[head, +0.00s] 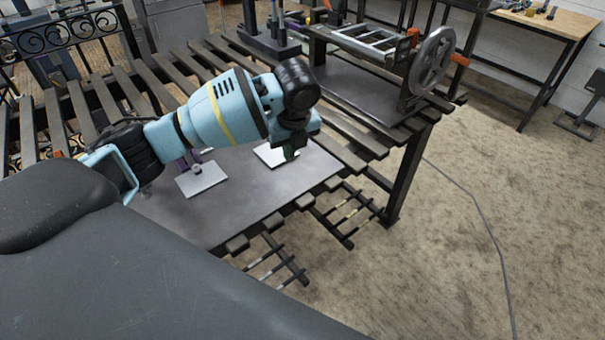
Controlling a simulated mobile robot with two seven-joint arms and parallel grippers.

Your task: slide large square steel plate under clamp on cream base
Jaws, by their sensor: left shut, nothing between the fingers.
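A large flat grey steel sheet (240,205) lies on the slatted table, partly hidden by my left arm. I cannot tell whether it is the plate of the task. Two small pale square pieces lie on it: a left one (203,182) with a purple upright part (187,160) at its back edge, and a right one (268,153). I cannot tell which is plate or base, and no clamp is clear. My left gripper (291,150) points down over the right pale piece, shut and empty, beside something green; contact is unclear. My right gripper is out of view.
A steel frame (376,42) and a handwheel (431,60) stand at the table's back right. Dark slats (345,153) edge the table, and scrolled ironwork (70,38) stands at the upper left. A cable (480,205) crosses the open floor at right.

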